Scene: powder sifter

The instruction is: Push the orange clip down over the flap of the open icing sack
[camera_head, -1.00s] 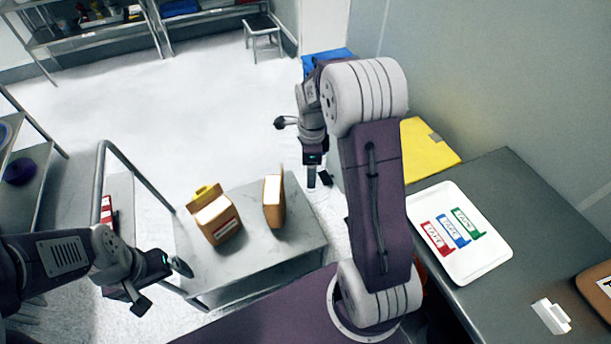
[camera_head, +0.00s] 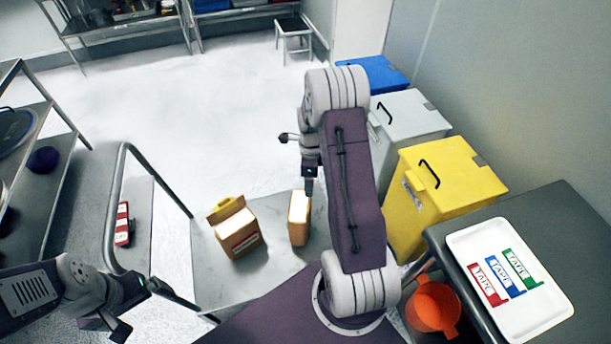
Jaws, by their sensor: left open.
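A brown paper sack with a white and red front (camera_head: 238,232) stands on the grey cart top (camera_head: 215,275). An orange-yellow piece (camera_head: 225,208) shows at its top; I cannot tell whether this is the clip or the flap. A second, narrower brown sack (camera_head: 299,218) stands to its right. My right gripper (camera_head: 309,187) points down at the top of the second sack in the picture; contact and its jaws are unclear. My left gripper (camera_head: 137,305) is open and empty at lower left, apart from both sacks.
The cart has a metal rail (camera_head: 150,180) on its left. A yellow bin (camera_head: 450,190), grey bin (camera_head: 408,125) and blue bin (camera_head: 372,73) line the right wall. An orange bucket (camera_head: 434,305) stands near a table with a white tray (camera_head: 535,325) of tape labels.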

